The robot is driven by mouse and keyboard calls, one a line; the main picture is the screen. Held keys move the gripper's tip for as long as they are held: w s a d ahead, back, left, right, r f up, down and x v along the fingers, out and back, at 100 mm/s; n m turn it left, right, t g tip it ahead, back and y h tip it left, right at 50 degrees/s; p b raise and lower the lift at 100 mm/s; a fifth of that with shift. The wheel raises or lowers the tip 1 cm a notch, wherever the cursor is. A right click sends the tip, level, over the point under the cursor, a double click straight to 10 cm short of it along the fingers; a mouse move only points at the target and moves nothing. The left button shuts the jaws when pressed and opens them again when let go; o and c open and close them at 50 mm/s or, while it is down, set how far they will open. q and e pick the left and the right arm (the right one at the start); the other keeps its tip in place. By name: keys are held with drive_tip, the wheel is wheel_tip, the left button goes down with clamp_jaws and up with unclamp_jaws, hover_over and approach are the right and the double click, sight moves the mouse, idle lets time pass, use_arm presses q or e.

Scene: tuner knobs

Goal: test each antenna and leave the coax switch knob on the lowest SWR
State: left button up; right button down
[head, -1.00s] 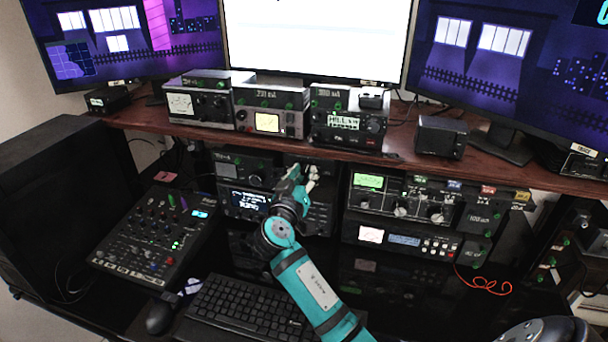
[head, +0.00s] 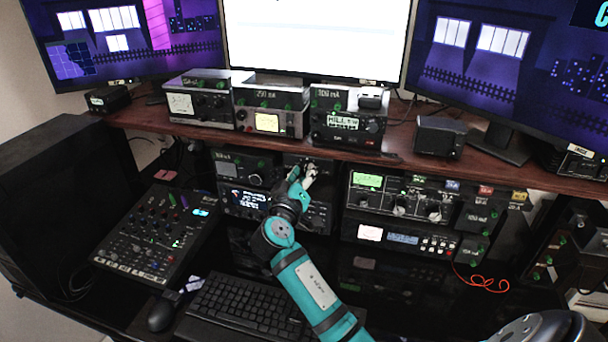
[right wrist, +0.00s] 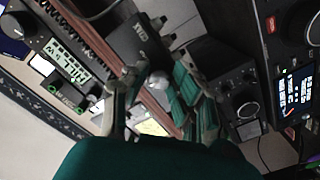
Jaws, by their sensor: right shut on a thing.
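My right gripper (head: 308,172) reaches up to the front of a dark unit (head: 322,163) just under the wooden shelf. It is shut on a small pale knob, which the fingers hide in the head view. In the right wrist view, the fingers (right wrist: 160,98) stand on both sides of this knob (right wrist: 158,82); I take it for the coax switch knob. Its pointer position cannot be read. A meter with a lit yellow face (head: 267,122) stands on the shelf above; its reading is too small to tell. My left gripper is not in view.
A tuner panel with large knobs (head: 400,208) and a green display (head: 368,181) is right of my gripper. Coloured tags (head: 486,190) line its upper right. The shelf edge (head: 360,155) lies close above my gripper. A keyboard (head: 245,308) and mixer (head: 155,232) are below and left.

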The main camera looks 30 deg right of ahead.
drive_tip(key=c, duration=1.1)
unclamp_jaws()
drive_tip(key=v, duration=1.2)
